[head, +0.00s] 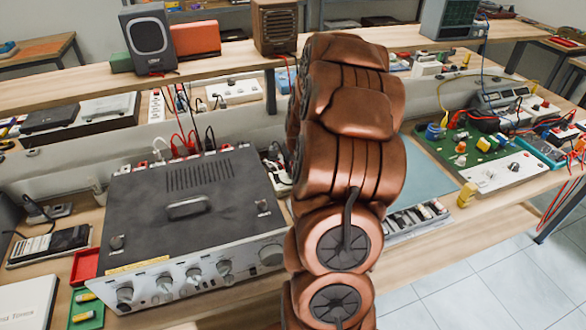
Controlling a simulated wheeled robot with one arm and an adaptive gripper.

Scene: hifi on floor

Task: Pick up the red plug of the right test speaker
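A grey speaker (150,38) stands on the upper shelf at the left. A brown slatted speaker (277,26) stands on the same shelf to its right, with thin leads hanging below it. Red and black leads with plugs (193,142) gather at the back edge of the dark amplifier (190,195). I cannot tell which red plug belongs to which speaker. My copper-coloured arm rises through the middle of the view and covers the bench right of the amplifier. My gripper is not in view.
An orange box (195,38) sits between the speakers. A green circuit board (462,140) with wires and meters lies on the bench at right. Red and green trays (86,265) are at front left. Tiled floor (490,285) is clear at lower right.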

